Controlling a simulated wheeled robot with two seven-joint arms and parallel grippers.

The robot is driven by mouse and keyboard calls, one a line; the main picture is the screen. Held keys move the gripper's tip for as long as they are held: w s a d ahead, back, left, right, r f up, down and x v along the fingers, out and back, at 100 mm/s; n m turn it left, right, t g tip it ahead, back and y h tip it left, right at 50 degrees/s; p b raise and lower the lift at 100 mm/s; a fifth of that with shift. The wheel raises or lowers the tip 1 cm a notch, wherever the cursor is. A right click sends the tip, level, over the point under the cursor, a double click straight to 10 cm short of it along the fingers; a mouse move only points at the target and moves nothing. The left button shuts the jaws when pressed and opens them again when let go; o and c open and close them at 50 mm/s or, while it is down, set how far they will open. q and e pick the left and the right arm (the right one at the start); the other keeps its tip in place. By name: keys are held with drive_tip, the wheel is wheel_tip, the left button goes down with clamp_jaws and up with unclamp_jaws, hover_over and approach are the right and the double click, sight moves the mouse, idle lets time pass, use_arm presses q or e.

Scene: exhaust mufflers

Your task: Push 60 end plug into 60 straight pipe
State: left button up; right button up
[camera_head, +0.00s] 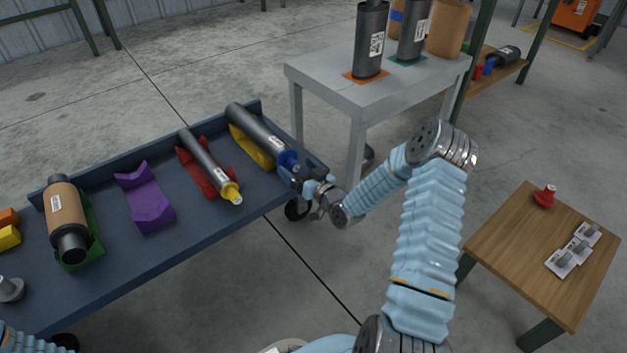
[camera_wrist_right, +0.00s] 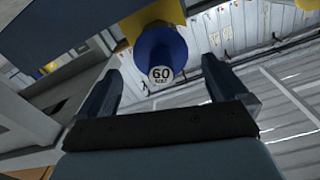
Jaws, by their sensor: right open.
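The 60 straight pipe is a dark grey tube with a white label (camera_head: 252,125), lying in a yellow cradle (camera_head: 246,147) at the right end of the blue bench. The blue 60 end plug (camera_head: 288,158) sits at the pipe's near end; how deep it is in cannot be told. In the right wrist view the plug (camera_wrist_right: 161,62) shows its round face marked 60, ahead of and between the finger tips. My right gripper (camera_head: 297,174) is open, just in front of the plug; contact is unclear. My left gripper is not in view.
A purple cradle (camera_head: 146,197) is empty, and a brown-wrapped muffler (camera_head: 66,215) lies in a green one. A grey table (camera_head: 330,75) stands behind; a wooden table (camera_head: 530,250) stands at right.

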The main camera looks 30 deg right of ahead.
drive_tip(key=s+p, duration=0.1)
drive_tip(key=s, duration=0.9)
drive_tip(key=shift+d, duration=0.35)
drive_tip(key=shift+c, duration=0.2)
